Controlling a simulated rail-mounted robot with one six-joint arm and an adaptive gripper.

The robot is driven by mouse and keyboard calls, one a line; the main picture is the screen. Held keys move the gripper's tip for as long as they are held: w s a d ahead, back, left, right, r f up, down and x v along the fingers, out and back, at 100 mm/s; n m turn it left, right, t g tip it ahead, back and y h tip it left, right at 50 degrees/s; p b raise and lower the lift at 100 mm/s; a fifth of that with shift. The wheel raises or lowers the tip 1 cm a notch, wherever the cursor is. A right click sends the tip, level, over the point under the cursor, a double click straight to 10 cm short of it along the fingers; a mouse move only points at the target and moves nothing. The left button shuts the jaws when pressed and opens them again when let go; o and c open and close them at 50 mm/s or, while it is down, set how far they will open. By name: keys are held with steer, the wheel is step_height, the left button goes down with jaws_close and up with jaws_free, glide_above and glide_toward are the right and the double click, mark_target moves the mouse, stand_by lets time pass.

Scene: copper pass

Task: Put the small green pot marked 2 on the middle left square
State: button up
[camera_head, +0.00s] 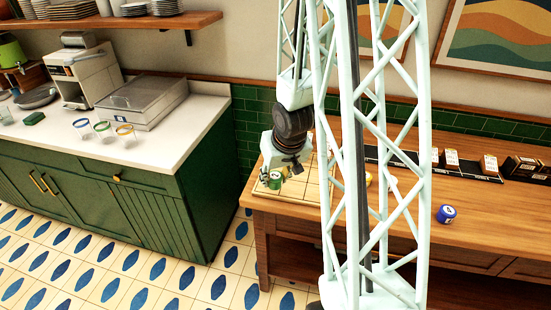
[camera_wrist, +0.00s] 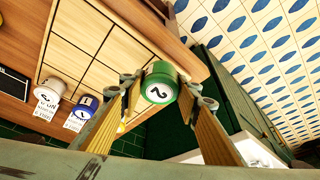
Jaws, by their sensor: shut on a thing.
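In the head view the green pot (camera_head: 274,181) is at the left part of the wooden board with squares (camera_head: 299,189), just below my gripper (camera_head: 283,172). My gripper is shut on the pot. The board (camera_wrist: 78,38) also shows in the wrist view, with dark lines between its squares. I cannot tell whether the pot touches the board. My own column hides the board's right side in the head view.
A blue pot (camera_head: 447,213) stands on the wooden table (camera_head: 480,235) to the right. A black rack (camera_head: 468,170) lies along the back.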

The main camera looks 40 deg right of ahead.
steer(key=shift+w+d+p, duration=0.25)
steer(key=shift+d+p, duration=0.35)
steer(key=shift+p, duration=1.7)
steer(key=w+d, duration=0.3)
steer(key=w+d+f+p, duration=0.1)
steer(key=w+d, duration=0.2)
steer(key=w+d+p, duration=0.1)
steer(key=w+d, duration=0.1)
steer(key=w, duration=0.2)
steer(key=shift+d+f, duration=0.2)
steer(key=shift+d, duration=0.2)
steer(key=shift+f, duration=0.1)
steer(key=shift+f, duration=1.65)
steer(key=shift+f, duration=0.15)
steer(key=o, duration=0.5)
steer(key=shift+c, duration=0.2)
steer(key=o, duration=0.4)
steer(key=shift+o, duration=0.2)
